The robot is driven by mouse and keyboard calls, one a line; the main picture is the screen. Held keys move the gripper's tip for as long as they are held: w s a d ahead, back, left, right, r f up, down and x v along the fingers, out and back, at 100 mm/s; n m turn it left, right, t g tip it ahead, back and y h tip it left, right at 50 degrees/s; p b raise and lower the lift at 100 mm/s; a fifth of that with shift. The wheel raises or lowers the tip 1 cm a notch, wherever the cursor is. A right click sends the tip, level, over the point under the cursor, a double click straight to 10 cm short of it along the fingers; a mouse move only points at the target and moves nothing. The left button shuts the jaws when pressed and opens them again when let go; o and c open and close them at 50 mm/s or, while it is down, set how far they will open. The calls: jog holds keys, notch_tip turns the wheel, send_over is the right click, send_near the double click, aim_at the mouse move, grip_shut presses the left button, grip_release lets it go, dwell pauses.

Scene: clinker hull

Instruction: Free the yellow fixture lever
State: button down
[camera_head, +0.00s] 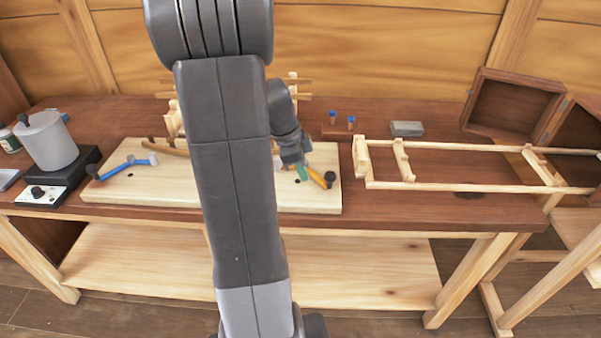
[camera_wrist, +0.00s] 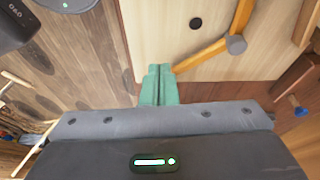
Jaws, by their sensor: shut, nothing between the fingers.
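The yellow lever (camera_head: 317,177) is at the right end of the pale board (camera_head: 120,190), with a black knob close to its right end. In the wrist view the yellow lever (camera_wrist: 203,55) is bent, with a grey round piece (camera_wrist: 236,44) at its bend. My gripper (camera_head: 301,171) is low over the board beside the lever. In the wrist view its green fingers (camera_wrist: 159,72) are together and empty. Their tips are right beside one end of the lever; I cannot tell if they touch it. My arm hides the middle of the board.
A blue lever (camera_head: 135,163) is on the board's left part. A grey pot (camera_head: 46,140) stands on the left. A wooden frame (camera_head: 460,187), a grey block (camera_head: 407,128) and open brown boxes (camera_head: 510,104) are on the right. Blue-topped pieces (camera_head: 351,121) stand behind.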

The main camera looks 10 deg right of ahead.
jog(key=v, duration=1)
jog(key=shift+s, duration=0.25)
